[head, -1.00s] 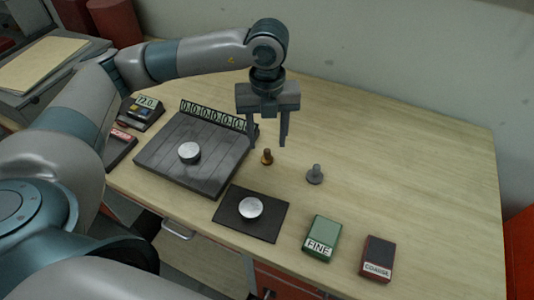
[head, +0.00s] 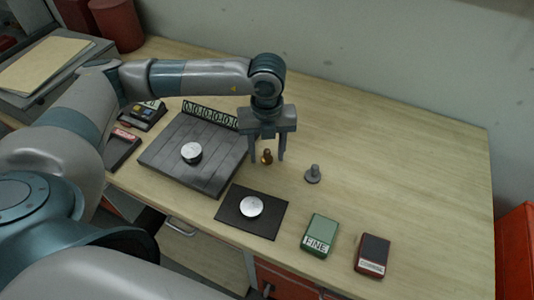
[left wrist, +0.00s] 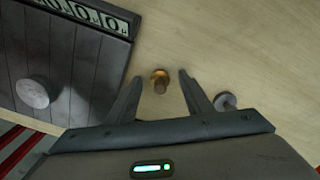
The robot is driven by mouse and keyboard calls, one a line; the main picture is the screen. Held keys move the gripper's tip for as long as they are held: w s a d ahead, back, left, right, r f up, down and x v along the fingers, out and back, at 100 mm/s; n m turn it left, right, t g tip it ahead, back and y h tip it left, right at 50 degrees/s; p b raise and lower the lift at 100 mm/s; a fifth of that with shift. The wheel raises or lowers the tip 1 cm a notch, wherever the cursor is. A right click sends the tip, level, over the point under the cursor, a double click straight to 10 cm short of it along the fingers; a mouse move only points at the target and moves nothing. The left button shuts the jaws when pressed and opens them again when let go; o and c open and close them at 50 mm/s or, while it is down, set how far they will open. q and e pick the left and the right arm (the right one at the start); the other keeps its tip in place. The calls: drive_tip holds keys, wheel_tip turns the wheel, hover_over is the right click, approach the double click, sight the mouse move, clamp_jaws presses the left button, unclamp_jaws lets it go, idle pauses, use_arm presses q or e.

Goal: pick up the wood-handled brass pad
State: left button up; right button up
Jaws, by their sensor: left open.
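The wood-handled brass pad (head: 267,157) is a small upright piece with a brown handle on the wooden table. It also shows in the left wrist view (left wrist: 160,80), between and just beyond the fingertips. My left gripper (head: 267,160) points down over it, open and empty, with a finger on either side in the picture. In the left wrist view, the open fingers (left wrist: 158,78) do not touch the pad. My right gripper is not in view.
A grey-handled pad (head: 313,174) stands close to the right. A dark slotted plate (head: 180,165) with a silver disc lies left. A black mat (head: 232,215) with another disc, a green FINE block (head: 320,235) and a dark COARSE block (head: 372,256) lie in front. The back right table is clear.

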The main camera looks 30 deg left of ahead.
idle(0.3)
use_arm(q)
drive_tip(key=c, duration=1.2)
drive_tip(key=shift+r, duration=0.1)
